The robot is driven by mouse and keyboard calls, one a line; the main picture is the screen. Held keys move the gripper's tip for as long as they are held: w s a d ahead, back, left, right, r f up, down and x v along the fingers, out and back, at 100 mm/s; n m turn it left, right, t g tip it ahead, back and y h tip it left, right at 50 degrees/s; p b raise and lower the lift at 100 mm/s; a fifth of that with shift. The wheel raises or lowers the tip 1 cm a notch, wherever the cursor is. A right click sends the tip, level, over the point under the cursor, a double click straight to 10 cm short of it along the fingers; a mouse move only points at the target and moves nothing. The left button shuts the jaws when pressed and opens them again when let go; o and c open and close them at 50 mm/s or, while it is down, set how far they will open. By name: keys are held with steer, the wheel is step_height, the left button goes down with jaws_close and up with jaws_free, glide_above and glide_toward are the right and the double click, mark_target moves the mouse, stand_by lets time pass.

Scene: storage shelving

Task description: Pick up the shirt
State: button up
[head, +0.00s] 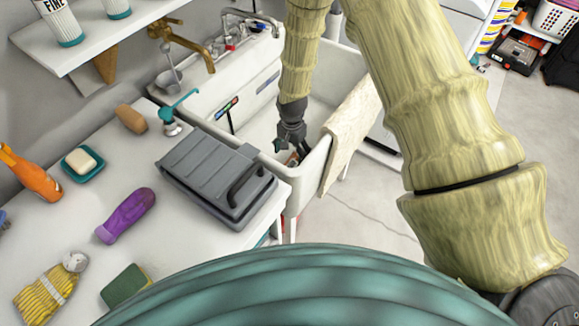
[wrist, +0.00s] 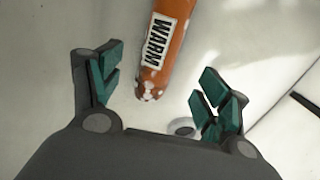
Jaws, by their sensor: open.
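A cream cloth (head: 350,125) hangs over the right rim of the white sink (head: 318,112). I cannot tell whether it is the shirt, and no other garment is clear. My gripper (head: 293,150) points down into the sink basin, left of the cloth and apart from it. In the wrist view my gripper (wrist: 158,80) is open, with teal finger pads on both sides. An orange cylinder marked WARM (wrist: 164,45) lies in the basin, its near end between the fingers in that view. I cannot tell whether it touches them. The cloth is not seen in the wrist view.
A grey toolbox (head: 215,170) stands on the counter close left of the sink. A brass faucet (head: 190,45) is at the back. A purple bottle (head: 127,215), a soap dish (head: 82,165) and an orange bottle (head: 32,175) are further left. Floor right of the sink is partly clear.

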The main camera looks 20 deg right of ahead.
mark_target(290, 162)
steer(key=shift+f, duration=0.8)
steer(key=f, duration=0.3)
steer(key=shift+s+a+f, duration=0.2)
steer(key=shift+s+a, duration=0.15)
steer(key=shift+f, duration=0.85)
steer(key=c, duration=1.2)
steer(key=shift+r, duration=0.1)
